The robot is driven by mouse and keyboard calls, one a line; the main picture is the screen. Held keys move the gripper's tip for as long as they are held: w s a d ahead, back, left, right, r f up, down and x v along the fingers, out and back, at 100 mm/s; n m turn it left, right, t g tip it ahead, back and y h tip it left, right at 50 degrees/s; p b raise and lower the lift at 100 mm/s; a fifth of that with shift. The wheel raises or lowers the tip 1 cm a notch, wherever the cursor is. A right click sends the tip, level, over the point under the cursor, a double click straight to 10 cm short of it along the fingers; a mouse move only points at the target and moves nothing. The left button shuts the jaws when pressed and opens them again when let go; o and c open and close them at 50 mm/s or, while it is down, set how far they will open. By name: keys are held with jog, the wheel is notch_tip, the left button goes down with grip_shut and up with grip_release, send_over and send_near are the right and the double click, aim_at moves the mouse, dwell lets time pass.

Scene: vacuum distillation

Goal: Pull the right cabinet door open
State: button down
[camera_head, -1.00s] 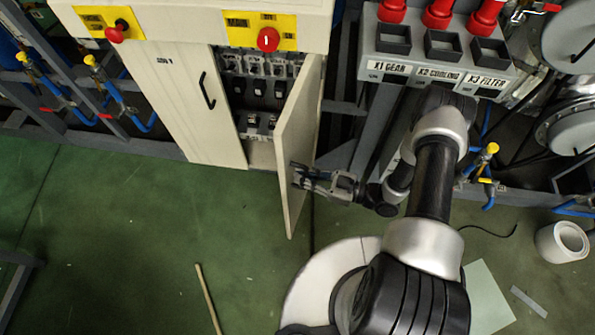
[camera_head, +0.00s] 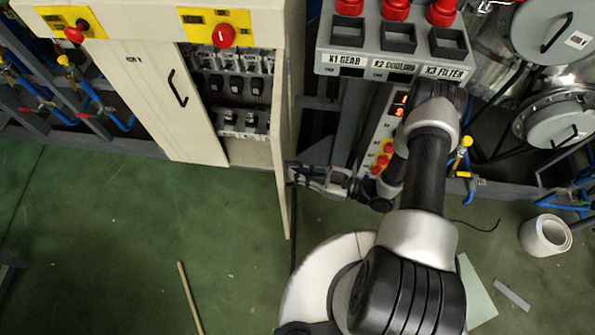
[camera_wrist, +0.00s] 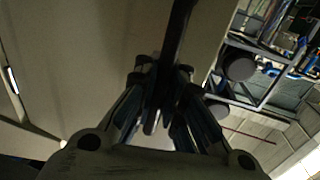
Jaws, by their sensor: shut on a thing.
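The right cabinet door (camera_head: 282,130) is a pale panel standing open, seen nearly edge-on in the head view. The cabinet interior (camera_head: 235,100), with rows of dark switches, is exposed. My gripper (camera_head: 296,172) is at the door's right-hand face, around mid to low height. In the wrist view my gripper (camera_wrist: 163,85) is shut on a dark bar handle (camera_wrist: 180,35) that stands off the pale door surface (camera_wrist: 80,50). The handle is hidden in the head view.
The left cabinet door (camera_head: 150,90) is shut, with a black handle (camera_head: 177,88). A grey panel with red knobs (camera_head: 395,50) stands right of the cabinet.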

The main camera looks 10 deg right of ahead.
jog(key=c, duration=1.9)
grip_release()
jog(key=shift+s+a+f, duration=0.1)
jog(key=shift+s+a, duration=0.1)
jog(key=shift+s, duration=0.15)
jog(key=shift+o, duration=1.2)
jog(key=shift+w+d, duration=0.1)
jog(key=shift+w, duration=0.05)
jog(key=shift+d, duration=0.15)
jog(key=v, duration=1.1)
jog(key=shift+d, duration=0.35)
